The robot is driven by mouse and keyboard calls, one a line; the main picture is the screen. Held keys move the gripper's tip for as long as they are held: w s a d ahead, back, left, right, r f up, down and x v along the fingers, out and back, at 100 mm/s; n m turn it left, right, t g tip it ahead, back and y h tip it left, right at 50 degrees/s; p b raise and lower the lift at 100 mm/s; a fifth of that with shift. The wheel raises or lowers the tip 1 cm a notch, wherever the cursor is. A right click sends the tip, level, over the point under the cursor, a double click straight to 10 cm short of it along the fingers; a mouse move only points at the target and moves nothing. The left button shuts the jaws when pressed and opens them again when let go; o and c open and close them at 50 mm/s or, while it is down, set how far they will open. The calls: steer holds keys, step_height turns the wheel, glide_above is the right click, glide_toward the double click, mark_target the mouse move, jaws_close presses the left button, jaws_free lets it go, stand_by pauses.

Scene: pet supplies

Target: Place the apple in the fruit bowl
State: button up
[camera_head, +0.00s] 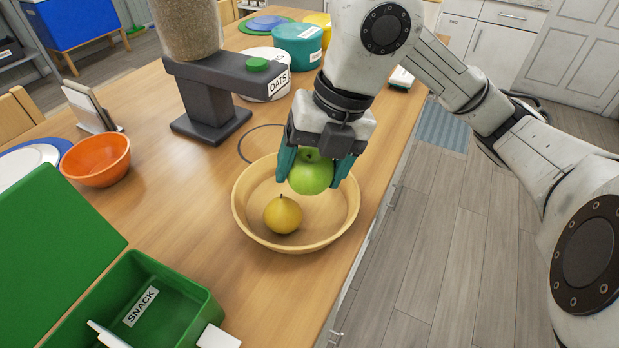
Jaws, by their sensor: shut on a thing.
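My gripper (312,176) points down with its teal fingers shut on a green apple (311,178). The apple shows between the two fingers, over the back right part of the wooden fruit bowl (241,217). I cannot tell from this view whether the apple touches the bowl's inside. A yellow pear-like fruit (282,215) lies in the bowl, in front and to the left of the apple. The bowl stands on the wooden counter near its right edge. My fingers partly hide the bowl's back rim.
A dark dispenser stand (210,118) with an oats container (266,72) beside it stands behind the bowl. An orange bowl (97,161) is at left. An open green snack box (187,311) is at front left.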

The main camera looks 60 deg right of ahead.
steer(key=w+d+f, duration=0.1)
steer(key=d+f, duration=0.1)
steer(key=w+d+f, duration=0.1)
steer(key=d+f, duration=0.1)
steer(key=w+d+f, duration=0.2)
steer(key=shift+d+f, duration=0.2)
steer(key=f, duration=0.3)
steer(key=shift+w+d+f+p, duration=0.15)
steer(key=shift+w+d+p, duration=0.15)
steer(key=shift+d, duration=0.1)
steer(key=shift+f, duration=0.45)
steer(key=shift+f, duration=0.2)
steer(key=o, duration=0.8)
steer(key=shift+o, duration=0.2)
steer(key=shift+r, duration=0.1)
steer(key=v, duration=1.2)
steer(key=shift+r, duration=0.1)
